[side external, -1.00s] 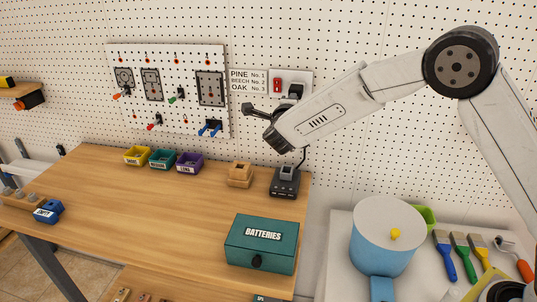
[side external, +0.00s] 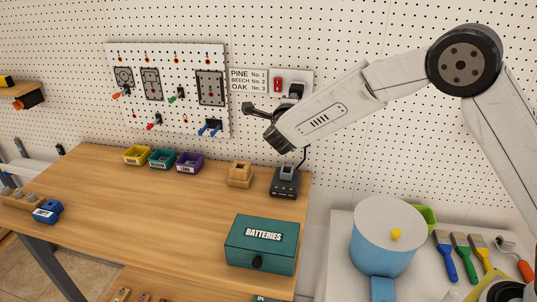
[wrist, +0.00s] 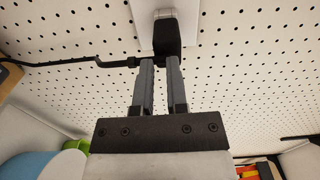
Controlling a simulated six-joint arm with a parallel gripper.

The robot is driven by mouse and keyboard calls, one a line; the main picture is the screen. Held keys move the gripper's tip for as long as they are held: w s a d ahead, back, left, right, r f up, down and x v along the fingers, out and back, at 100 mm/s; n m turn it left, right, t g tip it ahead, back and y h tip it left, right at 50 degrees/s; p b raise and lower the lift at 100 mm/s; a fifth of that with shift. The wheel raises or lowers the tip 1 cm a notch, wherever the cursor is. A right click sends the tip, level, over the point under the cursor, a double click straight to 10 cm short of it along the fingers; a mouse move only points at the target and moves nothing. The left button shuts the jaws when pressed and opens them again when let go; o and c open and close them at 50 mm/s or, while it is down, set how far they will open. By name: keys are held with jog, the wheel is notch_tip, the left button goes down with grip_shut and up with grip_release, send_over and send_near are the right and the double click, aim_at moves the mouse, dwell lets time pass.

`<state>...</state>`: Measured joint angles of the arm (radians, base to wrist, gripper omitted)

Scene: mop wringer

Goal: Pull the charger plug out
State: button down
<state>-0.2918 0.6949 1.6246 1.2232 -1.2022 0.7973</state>
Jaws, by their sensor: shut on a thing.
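The black charger plug (wrist: 167,38) is at the white wall socket plate (wrist: 144,18). In the side external view the plug (side external: 296,90) shows against the right part of the plate (side external: 306,80), above my gripper's dark body. My gripper (wrist: 160,62) is shut on the plug, with one grey finger on each side of its lower end. The plug's black cable (wrist: 75,61) runs left in the wrist view. The charger (side external: 285,182) stands on the bench below with a battery in it. How deep the plug sits in the socket is hidden.
A red switch (side external: 277,85) is on the left of the plate, beside a wood-name sign (side external: 248,81). A wooden block (side external: 240,174) and a green BATTERIES box (side external: 262,244) are on the bench (side external: 150,210). A blue bucket (side external: 383,240) stands right.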

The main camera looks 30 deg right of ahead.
jog(key=shift+w+d+r, duration=0.3)
jog(key=shift+d+r, duration=0.15)
jog(key=shift+r, duration=0.15)
jog(key=c, duration=0.6)
grip_release()
jog(key=shift+f, duration=0.2)
jog(key=shift+s+a, duration=0.1)
jog(key=shift+v, duration=4.35)
